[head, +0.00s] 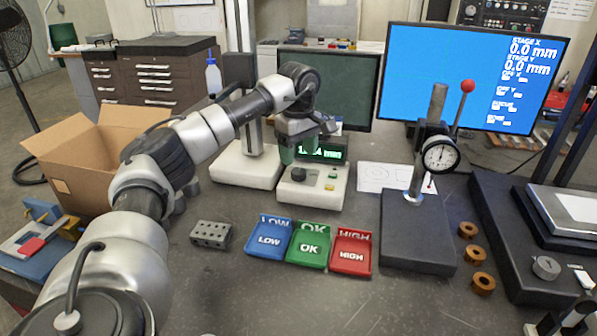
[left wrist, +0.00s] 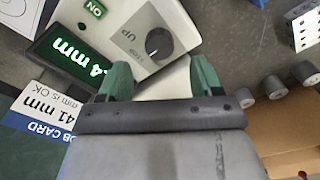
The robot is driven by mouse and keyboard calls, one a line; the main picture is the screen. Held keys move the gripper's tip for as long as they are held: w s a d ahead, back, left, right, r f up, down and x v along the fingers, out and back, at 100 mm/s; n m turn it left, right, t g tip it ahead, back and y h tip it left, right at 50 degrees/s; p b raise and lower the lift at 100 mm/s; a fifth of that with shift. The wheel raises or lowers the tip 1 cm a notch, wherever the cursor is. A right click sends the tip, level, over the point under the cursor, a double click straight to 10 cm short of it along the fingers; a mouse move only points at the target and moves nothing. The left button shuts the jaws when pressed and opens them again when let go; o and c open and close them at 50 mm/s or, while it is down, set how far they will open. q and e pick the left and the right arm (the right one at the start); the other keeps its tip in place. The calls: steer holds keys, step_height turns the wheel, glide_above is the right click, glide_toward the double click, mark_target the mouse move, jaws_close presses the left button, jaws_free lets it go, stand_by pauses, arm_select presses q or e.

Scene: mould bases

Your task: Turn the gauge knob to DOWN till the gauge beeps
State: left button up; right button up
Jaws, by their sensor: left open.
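The gauge (head: 312,190) is a white box with a green-lit display (head: 330,152), partly hidden by my left gripper; only "4 mm" reads clearly in the left wrist view. Its dark round knob (head: 298,174) sits on the front panel. In the left wrist view the knob (left wrist: 158,43) has "UP" printed beside it; a DOWN label is not visible. My left gripper (head: 303,150) is open above the gauge, its green fingers pointing down. In the left wrist view the knob lies beyond the fingertips, between their lines, with no visible contact. My right gripper is not in view.
A job card (left wrist: 35,110) stands by the display. Blue (head: 268,240), green (head: 308,247) and red (head: 351,255) trays lie in front of the gauge. A dial indicator stand (head: 418,235) is to the right. A cardboard box (head: 85,165) and a metal block (head: 210,234) are left.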

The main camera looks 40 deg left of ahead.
mark_target(298, 171)
arm_select(q)
step_height(298, 171, down, 6)
steer(key=shift+r, duration=0.15)
steer(key=c, duration=0.9)
